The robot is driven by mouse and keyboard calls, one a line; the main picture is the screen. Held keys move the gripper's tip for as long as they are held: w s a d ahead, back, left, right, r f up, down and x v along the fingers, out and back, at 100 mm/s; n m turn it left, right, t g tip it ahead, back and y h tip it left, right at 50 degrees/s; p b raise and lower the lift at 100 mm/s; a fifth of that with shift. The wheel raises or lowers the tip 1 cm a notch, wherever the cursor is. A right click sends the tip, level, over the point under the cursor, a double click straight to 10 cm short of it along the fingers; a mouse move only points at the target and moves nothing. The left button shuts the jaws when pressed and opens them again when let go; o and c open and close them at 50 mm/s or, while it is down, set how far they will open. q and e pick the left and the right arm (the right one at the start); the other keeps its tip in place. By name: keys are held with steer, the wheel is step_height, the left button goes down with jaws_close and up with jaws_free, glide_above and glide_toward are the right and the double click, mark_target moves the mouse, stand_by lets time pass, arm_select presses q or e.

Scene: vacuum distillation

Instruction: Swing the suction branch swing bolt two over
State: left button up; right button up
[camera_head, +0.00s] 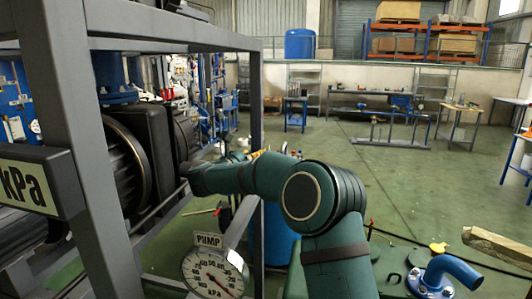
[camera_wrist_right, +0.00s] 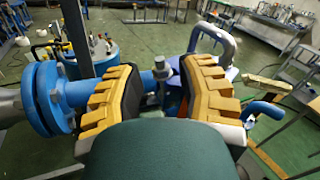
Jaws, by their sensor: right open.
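In the right wrist view my right gripper (camera_wrist_right: 160,72) is open, its yellow-padded fingers spread to either side. A small grey metal bolt with a nut-like head (camera_wrist_right: 162,79) shows in the gap between the fingers, in front of a blue pipe. I cannot tell whether it is the suction branch swing bolt two, or whether a finger touches it. A blue pipe flange (camera_wrist_right: 48,98) with bolts stands left of the left finger. In the head view only a small yellow part of the right gripper (camera_head: 258,154) shows behind my green arm. My left gripper is out of view.
A grey steel frame (camera_head: 258,100) stands close on the left around a dark pump (camera_head: 128,160). A dial gauge marked PUMP (camera_head: 213,275) is at the lower middle. A bent blue pipe (camera_head: 450,268) is at the lower right. The green floor (camera_head: 405,190) behind is mostly clear.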

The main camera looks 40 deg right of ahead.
steer(key=x, duration=0.6)
steer(key=shift+a, duration=0.1)
jaws_close()
